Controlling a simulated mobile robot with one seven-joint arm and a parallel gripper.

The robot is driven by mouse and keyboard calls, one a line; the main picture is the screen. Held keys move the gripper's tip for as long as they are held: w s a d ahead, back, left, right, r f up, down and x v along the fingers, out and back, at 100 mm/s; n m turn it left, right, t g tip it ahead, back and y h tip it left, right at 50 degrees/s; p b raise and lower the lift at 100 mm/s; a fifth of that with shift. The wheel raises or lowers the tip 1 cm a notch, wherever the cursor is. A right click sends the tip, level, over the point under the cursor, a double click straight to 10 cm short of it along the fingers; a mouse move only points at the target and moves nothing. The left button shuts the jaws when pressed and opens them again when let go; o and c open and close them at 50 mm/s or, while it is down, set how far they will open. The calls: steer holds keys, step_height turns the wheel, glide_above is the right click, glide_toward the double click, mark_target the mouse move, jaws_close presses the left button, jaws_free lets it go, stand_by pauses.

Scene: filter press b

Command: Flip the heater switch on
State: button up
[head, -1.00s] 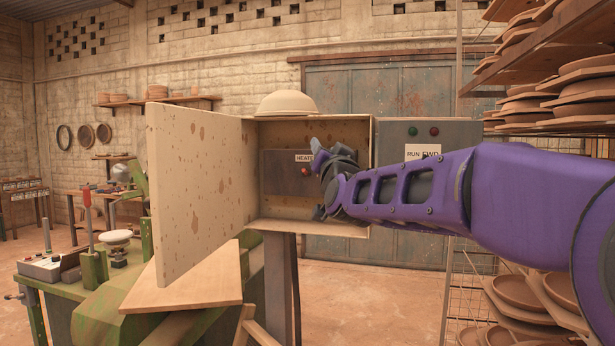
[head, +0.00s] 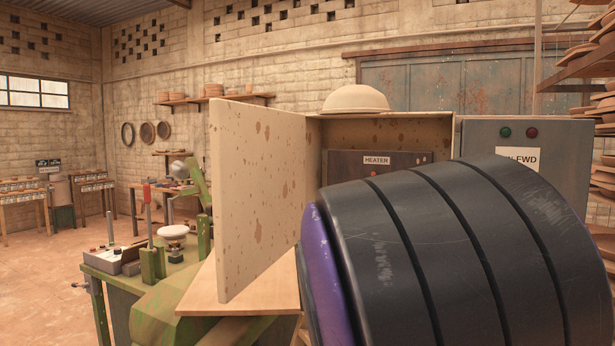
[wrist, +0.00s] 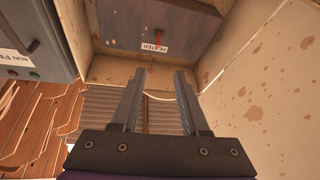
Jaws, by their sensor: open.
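The heater panel (head: 345,166) is a dark plate with a white HEATER label (head: 376,160), set inside an open beige cabinet (head: 468,128). A small red part (head: 373,173) shows just below the label. My arm hides the lower panel and my gripper in the head view. In the wrist view my gripper (wrist: 160,72) is open and empty, its fingertips pointing at the cabinet. The label (wrist: 154,48) appears upside down just beyond the fingertips, with the red part (wrist: 159,37) above it. The fingers look apart from the panel. I cannot tell the switch's position.
The cabinet door (head: 255,190) stands open on the left. A bowl (head: 355,98) sits on top of the cabinet. A grey RUN FWD box (head: 565,150) adjoins on the right. A green bench (head: 130,275) stands at lower left, with a wooden board (head: 240,295) below the door.

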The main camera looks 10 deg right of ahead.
steer(key=p, duration=0.2)
glide_toward(376, 162)
steer(key=w+d, duration=0.2)
steer(key=w, duration=0.3)
steer(key=shift+s+r, duration=0.1)
jaws_close()
